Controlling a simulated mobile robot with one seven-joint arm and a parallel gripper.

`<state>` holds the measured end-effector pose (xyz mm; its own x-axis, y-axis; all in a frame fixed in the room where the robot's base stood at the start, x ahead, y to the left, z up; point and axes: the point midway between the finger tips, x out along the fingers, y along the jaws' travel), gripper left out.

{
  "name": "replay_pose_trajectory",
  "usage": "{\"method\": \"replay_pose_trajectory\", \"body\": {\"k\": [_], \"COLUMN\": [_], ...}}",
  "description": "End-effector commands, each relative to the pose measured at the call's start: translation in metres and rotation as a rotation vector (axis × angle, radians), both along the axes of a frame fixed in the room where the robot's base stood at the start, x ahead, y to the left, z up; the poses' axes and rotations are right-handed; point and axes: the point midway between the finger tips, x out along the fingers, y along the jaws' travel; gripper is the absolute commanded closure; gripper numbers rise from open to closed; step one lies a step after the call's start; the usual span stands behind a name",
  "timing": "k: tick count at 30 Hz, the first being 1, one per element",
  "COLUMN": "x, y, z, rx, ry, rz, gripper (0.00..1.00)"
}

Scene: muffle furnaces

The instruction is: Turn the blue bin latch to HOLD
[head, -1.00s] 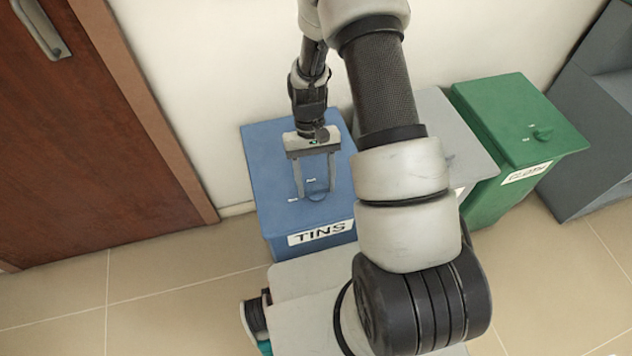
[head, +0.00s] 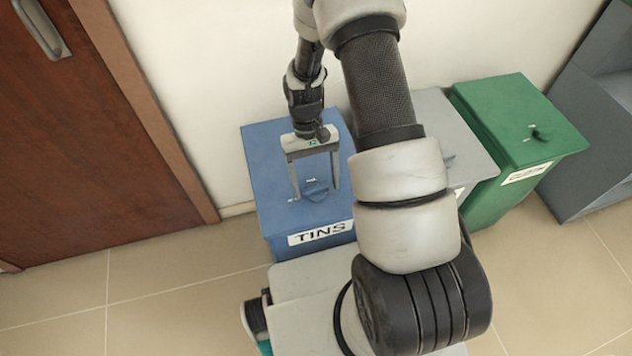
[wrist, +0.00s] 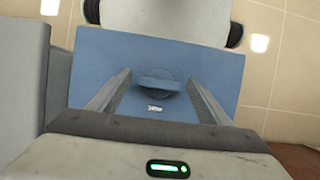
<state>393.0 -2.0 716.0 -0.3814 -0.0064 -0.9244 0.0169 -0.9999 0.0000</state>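The blue bin (head: 270,160) with a TINS label stands against the wall, left of my arm. Its latch (head: 316,190) is a round blue knob with a raised bar on the lid, near the front edge. In the wrist view the latch (wrist: 157,87) lies between the fingers, its bar running across the picture. A small white mark is beside it, too small to read. My gripper (head: 316,196) is open and points down over the lid, with one finger on each side of the latch. I cannot tell whether the fingers touch the lid.
A grey bin (head: 455,125) partly hidden by my arm and a green bin (head: 500,105) with its own latch (head: 541,133) stand to the right. A brown door (head: 80,130) is at left. Tiled floor (head: 150,290) lies clear in front of the door.

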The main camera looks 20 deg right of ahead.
Motion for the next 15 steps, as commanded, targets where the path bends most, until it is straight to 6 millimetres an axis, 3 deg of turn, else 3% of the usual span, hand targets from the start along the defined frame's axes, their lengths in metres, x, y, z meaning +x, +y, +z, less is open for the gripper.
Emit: {"method": "replay_pose_trajectory", "body": {"k": [8,15], "x": [0.003,0.021], "y": [0.000,0.000], "z": [0.006,0.049], "rx": [0.000,0.000], "ry": [0.000,-0.005], "rz": [-0.001,-0.001], "gripper": [0.28,0.28]}}
